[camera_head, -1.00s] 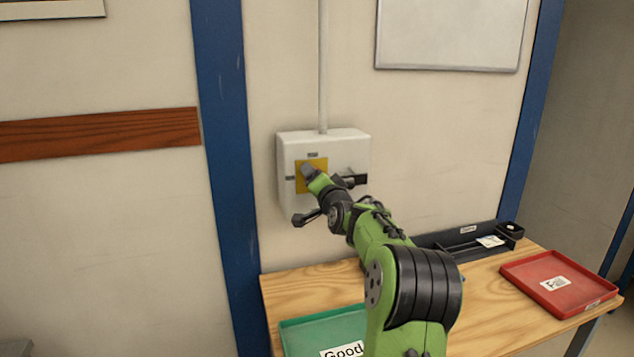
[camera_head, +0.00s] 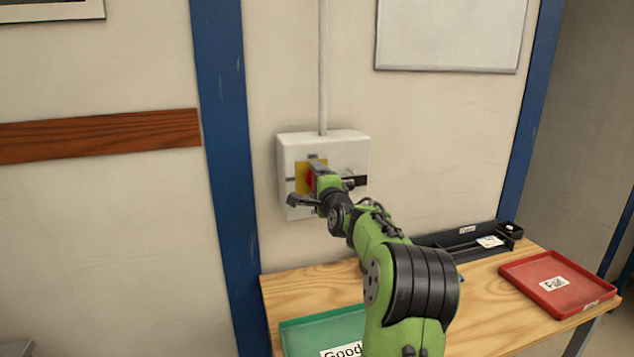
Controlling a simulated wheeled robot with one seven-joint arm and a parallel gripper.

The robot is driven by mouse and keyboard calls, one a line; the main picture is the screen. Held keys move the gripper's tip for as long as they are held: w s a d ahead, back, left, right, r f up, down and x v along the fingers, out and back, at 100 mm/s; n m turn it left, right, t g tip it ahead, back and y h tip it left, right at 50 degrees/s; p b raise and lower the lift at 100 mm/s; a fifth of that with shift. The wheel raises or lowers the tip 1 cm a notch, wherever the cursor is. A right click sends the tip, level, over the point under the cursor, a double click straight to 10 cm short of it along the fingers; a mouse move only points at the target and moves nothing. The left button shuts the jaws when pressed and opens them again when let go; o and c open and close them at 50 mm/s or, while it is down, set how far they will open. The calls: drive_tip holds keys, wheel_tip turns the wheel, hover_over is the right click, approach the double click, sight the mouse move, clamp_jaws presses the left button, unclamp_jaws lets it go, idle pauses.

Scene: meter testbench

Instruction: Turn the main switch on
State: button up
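The main switch is a white box (camera_head: 292,150) on the wall with a yellow plate (camera_head: 301,178) on its front. Part of a red knob (camera_head: 310,181) shows on the plate, largely hidden behind my gripper. My gripper (camera_head: 314,172) is right in front of the knob, at the end of my green and black arm. Its fingers and any contact with the knob are too small and covered to make out. The knob's full angle is hidden.
A wooden table (camera_head: 490,315) stands below the box. It carries a green "Good" tray (camera_head: 300,332), a red "Fail" tray (camera_head: 530,272) and a black fixture (camera_head: 465,240). A grey conduit (camera_head: 323,70) runs up from the box. Blue posts (camera_head: 225,150) flank the wall section.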

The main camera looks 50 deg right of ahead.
drive_tip(key=shift+f, duration=0.1)
idle(0.4)
drive_tip(key=o, duration=1.1)
drive_tip(key=shift+c, duration=0.2)
drive_tip(key=shift+s, duration=0.1)
drive_tip(key=b+v, duration=0.1)
drive_tip(key=v, duration=1.4)
drive_tip(key=shift+s+a+b, duration=0.15)
drive_tip(key=shift+s+b, duration=0.15)
drive_tip(key=shift+b, duration=0.1)
drive_tip(key=shift+w, duration=0.1)
